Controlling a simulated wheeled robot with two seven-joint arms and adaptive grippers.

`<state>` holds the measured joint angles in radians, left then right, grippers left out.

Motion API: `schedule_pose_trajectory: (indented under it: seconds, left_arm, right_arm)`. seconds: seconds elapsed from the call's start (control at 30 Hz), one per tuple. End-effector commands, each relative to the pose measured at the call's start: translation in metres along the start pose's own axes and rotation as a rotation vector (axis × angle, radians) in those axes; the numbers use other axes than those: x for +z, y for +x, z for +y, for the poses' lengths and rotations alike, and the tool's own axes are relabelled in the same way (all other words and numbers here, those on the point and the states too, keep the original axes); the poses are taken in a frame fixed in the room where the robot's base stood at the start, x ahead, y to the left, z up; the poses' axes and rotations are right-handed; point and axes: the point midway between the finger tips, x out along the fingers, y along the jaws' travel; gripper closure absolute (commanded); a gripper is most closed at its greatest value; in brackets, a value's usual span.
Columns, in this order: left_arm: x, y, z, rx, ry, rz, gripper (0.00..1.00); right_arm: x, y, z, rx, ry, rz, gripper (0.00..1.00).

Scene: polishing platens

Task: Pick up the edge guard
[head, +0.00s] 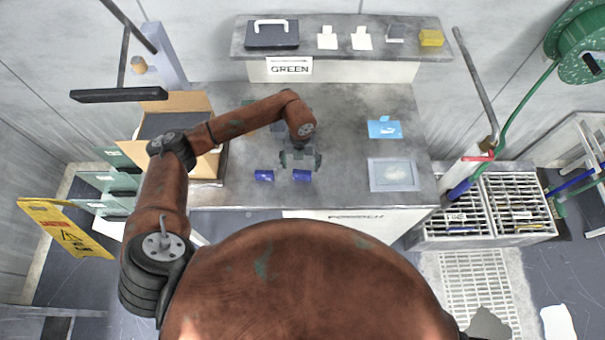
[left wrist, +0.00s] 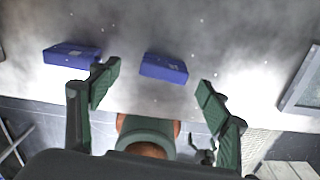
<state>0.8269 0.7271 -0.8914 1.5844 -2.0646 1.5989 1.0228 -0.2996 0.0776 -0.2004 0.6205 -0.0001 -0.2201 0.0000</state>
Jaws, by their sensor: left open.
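Two small blue blocks, which look like edge guards, lie near the front edge of the grey bench. The left one (head: 264,175) shows in the left wrist view (left wrist: 70,54) too, outside the fingers. The right one (head: 302,175) appears in the left wrist view (left wrist: 163,68) between and beyond the two green fingertips. My left gripper (head: 300,160) hangs over the bench by the right block, with its fingers spread and nothing between them. I cannot tell its exact height above the block. My right gripper is in neither view.
A framed grey plate (head: 392,188) and a light blue packet (head: 384,129) lie to the right on the bench. An open cardboard box (head: 207,165) stands at the left. A raised shelf (head: 340,47) runs along the back. The bench middle is mostly clear.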

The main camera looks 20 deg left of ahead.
Motion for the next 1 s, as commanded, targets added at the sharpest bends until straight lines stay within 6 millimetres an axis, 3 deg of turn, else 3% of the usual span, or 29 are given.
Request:
schedule_pose_trajectory:
  seconds: [0.4,0.63,1.0]
  left_arm:
    - [-0.004,0.048,-0.007,-0.003,0.0,0.002,0.29]
    - [-0.004,0.051,-0.007,-0.004,0.002,0.0,0.29]
    - [-0.004,0.05,-0.007,-0.004,0.002,0.001,0.54]
  right_arm:
    - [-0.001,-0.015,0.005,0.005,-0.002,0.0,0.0]
    - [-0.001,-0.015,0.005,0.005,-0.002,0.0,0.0]
    - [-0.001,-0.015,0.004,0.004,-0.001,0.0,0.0]
